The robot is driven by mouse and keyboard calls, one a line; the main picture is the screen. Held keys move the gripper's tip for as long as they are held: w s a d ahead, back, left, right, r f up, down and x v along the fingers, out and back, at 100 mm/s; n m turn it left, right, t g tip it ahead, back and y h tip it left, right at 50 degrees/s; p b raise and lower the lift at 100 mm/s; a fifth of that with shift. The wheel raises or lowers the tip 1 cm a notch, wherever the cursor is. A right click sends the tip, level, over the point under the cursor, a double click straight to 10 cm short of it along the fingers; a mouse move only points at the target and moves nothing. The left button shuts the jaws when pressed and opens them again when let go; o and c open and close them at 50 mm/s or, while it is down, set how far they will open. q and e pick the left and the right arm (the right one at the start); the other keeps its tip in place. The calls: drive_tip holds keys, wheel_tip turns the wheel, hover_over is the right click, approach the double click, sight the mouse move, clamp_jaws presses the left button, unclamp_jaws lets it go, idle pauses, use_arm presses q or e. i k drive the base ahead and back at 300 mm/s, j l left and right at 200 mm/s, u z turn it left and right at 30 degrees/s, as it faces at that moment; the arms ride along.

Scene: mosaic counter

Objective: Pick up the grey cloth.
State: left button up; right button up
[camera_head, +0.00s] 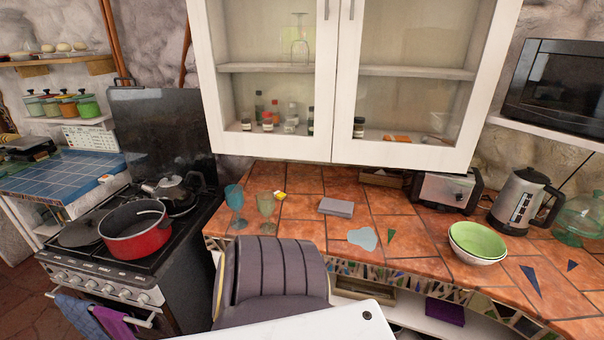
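A grey folded cloth (336,208) lies flat on the orange tiled counter (310,235), a little left of the counter's middle and below the glass-fronted cabinet. It looks like a small rectangular stack, and nothing covers it. Neither of my grippers is in view.
A purple-grey chair (275,270) stands against the counter front. A green bowl (478,240), toaster (445,191) and kettle (522,200) are at right. The cabinet (400,150) overhangs the counter.

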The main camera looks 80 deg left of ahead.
sight(336, 206)
drive_tip(key=u, duration=0.45)
drive_tip(key=l+u, duration=0.1)
drive_tip(key=u, duration=0.35)
drive_tip(key=k+u, duration=0.1)
drive_tip(key=u, duration=1.25)
drive_tip(key=k, duration=0.05)
